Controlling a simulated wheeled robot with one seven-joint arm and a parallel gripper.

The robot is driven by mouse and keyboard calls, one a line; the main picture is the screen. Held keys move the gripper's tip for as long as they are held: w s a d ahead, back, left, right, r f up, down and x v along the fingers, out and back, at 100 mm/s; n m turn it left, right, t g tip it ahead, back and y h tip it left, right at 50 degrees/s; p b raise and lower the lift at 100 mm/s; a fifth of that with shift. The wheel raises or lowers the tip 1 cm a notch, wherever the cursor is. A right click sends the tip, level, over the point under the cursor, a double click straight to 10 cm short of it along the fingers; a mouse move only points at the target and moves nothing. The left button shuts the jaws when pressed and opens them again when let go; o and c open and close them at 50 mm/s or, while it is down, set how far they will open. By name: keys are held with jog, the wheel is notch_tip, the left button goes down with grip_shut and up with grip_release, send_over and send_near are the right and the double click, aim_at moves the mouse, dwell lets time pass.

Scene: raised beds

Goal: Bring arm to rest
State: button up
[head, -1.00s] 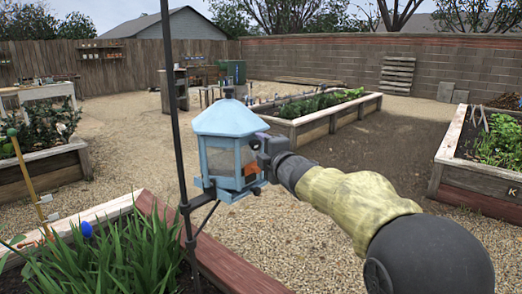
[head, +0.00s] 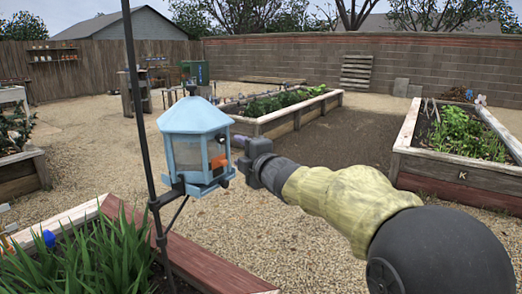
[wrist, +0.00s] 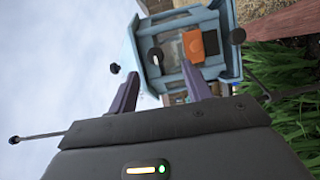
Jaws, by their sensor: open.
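My arm reaches in from the lower right of the head view. My gripper (head: 237,152) is beside the right side of a light blue lantern-shaped feeder (head: 194,145) on a dark pole. In the wrist view the two purple fingers of my gripper (wrist: 158,92) stand apart with nothing held between them. The feeder (wrist: 185,45) is just beyond the fingertips, and an orange piece (wrist: 201,44) shows on its near side. In the head view a gap shows between the gripper body and the feeder; whether a fingertip touches it I cannot tell.
The dark pole (head: 136,95) rises from a front planter with green leaves (head: 85,258) and a reddish board edge (head: 215,262). Raised beds stand behind (head: 293,117) and at right (head: 470,172). Open gravel (head: 300,225) lies between.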

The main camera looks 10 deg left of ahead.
jog(key=s+d+f+m+g+h, duration=0.1)
jog(key=s+d+f+m+h, duration=0.1)
jog(key=d+f+m+h, duration=0.55)
jog(key=s+d+f+m+g+h, duration=0.1)
jog(key=d+f+m+h, duration=0.1)
jog(key=d+f+m, duration=0.9)
jog(key=s+d+f+m+g+h, duration=0.1)
jog(key=s+d+f+m+g, duration=0.3)
jog(key=s, duration=0.4)
jog(key=s+d+f+m+g+h+p, duration=0.1)
jog(key=s+d+f+m, duration=0.1)
jog(key=s+d+f, duration=0.45)
jog(key=s+d+f+m+g+h, duration=0.1)
jog(key=s+d+f+m+g, duration=0.15)
jog(key=s+d, duration=0.45)
jog(key=w+r+p+v, duration=0.1)
jog(key=w+p+v, duration=0.2)
jog(key=p+v, duration=0.9)
jog(key=w+a+p+v, duration=0.1)
jog(key=w+p+v, duration=0.1)
jog(key=p+v, duration=1)
jog(key=w+r+p+v, duration=0.1)
jog(key=w+p+v, duration=0.2)
jog(key=p+v, duration=1)
jog(key=shift+w+a+r+g+p, duration=0.25)
jog(key=shift+w+r+g+p, duration=0.1)
jog(key=shift+p, duration=0.2)
jog(key=shift+c, duration=0.2)
